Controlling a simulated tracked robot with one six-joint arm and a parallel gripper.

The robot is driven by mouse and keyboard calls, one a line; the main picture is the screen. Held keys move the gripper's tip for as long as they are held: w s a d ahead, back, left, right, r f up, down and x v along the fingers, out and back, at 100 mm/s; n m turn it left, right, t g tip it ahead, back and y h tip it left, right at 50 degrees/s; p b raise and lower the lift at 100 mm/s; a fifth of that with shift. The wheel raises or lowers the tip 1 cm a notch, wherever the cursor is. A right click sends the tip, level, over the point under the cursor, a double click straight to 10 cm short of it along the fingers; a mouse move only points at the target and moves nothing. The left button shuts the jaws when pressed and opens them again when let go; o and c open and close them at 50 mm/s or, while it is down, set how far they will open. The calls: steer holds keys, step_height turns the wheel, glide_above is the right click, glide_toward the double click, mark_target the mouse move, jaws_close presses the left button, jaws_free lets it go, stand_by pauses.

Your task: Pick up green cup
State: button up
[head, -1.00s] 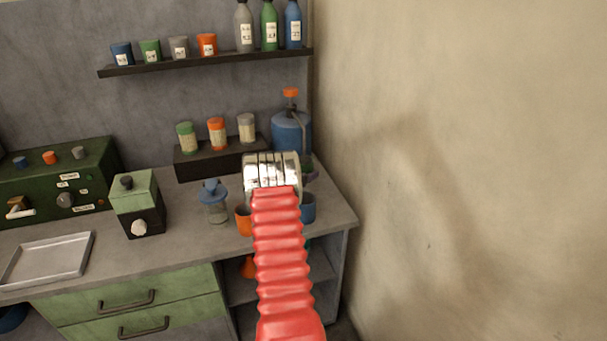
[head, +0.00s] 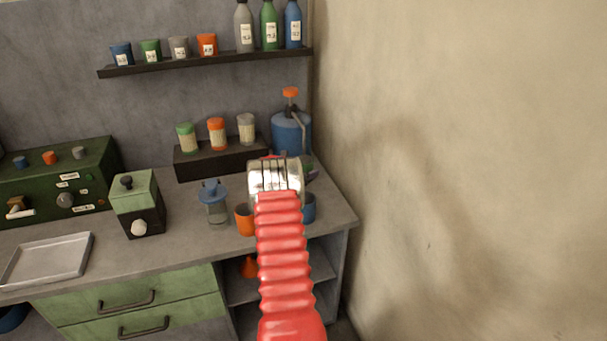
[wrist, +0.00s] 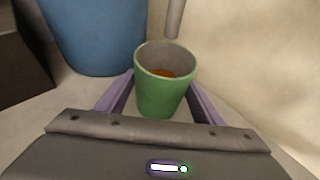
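The green cup (wrist: 163,92) stands upright in the middle of the wrist view, with something orange-brown visible inside. My gripper (wrist: 162,76) is open, its two purple fingers on the left and right of the cup. A strip of counter shows between the cup's lower part and each finger, so I see no firm hold. In the head view, my red arm and silver wrist hide most of the gripper and cup. Only a bit of a purple finger shows right of the wrist.
A blue dispenser (head: 291,132) stands close behind; its blue body (wrist: 97,35) is left of the cup in the wrist view. An orange cup (head: 244,220) and a blue cup (head: 309,208) flank my arm. The beige wall (head: 450,150) is close on the right.

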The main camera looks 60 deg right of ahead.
steer(key=c, duration=1)
steer(key=shift+r, duration=0.1)
steer(key=shift+r, duration=0.35)
steer(key=shift+a+r, duration=0.15)
steer(key=shift+r, duration=0.1)
steer(key=a, duration=0.7)
steer(key=shift+a, duration=0.15)
step_height(320, 180, up, 14)
steer(key=shift+a+f, duration=0.15)
